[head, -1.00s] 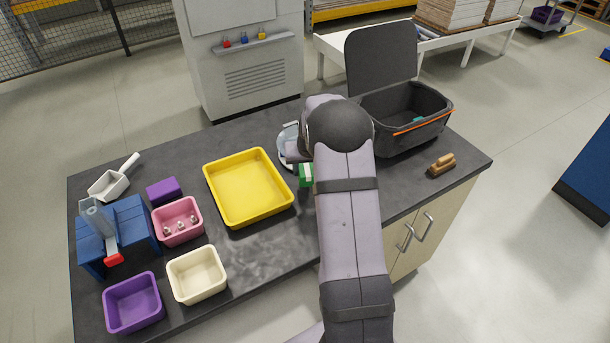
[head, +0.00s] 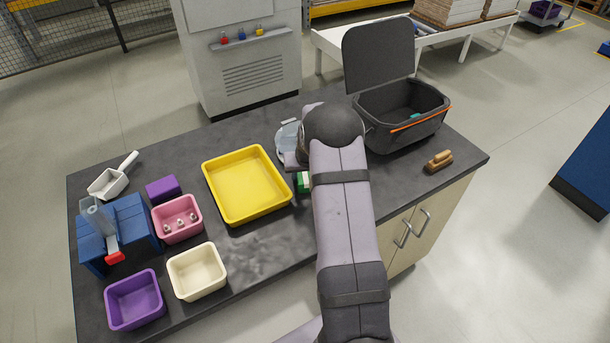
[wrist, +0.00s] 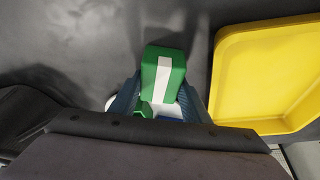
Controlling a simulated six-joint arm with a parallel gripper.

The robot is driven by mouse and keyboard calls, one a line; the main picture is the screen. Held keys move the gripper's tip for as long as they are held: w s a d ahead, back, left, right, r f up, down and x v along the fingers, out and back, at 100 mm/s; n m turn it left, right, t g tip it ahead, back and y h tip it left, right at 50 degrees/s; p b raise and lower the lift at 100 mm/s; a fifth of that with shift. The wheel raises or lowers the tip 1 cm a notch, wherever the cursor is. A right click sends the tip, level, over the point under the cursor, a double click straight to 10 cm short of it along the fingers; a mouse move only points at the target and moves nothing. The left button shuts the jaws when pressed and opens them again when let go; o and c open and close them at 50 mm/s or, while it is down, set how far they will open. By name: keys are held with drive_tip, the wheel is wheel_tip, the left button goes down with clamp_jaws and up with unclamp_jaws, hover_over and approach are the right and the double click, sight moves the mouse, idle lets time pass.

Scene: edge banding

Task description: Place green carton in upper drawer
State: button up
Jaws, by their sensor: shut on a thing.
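The green carton (wrist: 150,68) with a white stripe is between the fingers of my gripper (wrist: 160,100) in the wrist view. My gripper is shut on it, over the dark worktop. In the head view a small part of the green carton (head: 304,183) shows just left of my arm, right of the yellow tray; my arm hides the rest and the gripper. I cannot tell whether the carton touches the worktop. The cabinet under the worktop shows light doors (head: 432,220) with two metal handles; no open drawer is visible.
The yellow tray (head: 284,203) is close beside the carton. A black open-lidded bin (head: 385,137) and a wooden brush (head: 439,161) stand at the right. Pink (head: 160,230), cream (head: 198,286) and purple bins (head: 135,310) and a blue block stand (head: 130,212) are at the left.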

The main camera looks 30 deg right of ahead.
drive_tip(key=o, duration=1.2)
drive_tip(key=shift+f, duration=0.1)
drive_tip(key=shift+c, duration=0.2)
drive_tip(key=shift+r, duration=0.3)
drive_tip(key=b+v, duration=0.2)
drive_tip(key=v, duration=1)
drive_tip(key=shift+f, duration=0.1)
drive_tip(key=s+a+f+n+g+y, duration=0.1)
drive_tip(key=s+a+n+g, duration=0.1)
drive_tip(key=s+a, duration=0.8)
drive_tip(key=s+a+f+n+g, duration=0.1)
drive_tip(key=s+a+n+g, duration=0.1)
drive_tip(key=s+a, duration=0.8)
drive_tip(key=s, duration=0.5)
drive_tip(key=shift+s+a+n+y, duration=0.3)
drive_tip(key=shift+a+y, duration=0.1)
drive_tip(key=shift+o, duration=0.5)
drive_tip(key=shift+s+f, duration=0.15)
drive_tip(key=shift+s, duration=0.15)
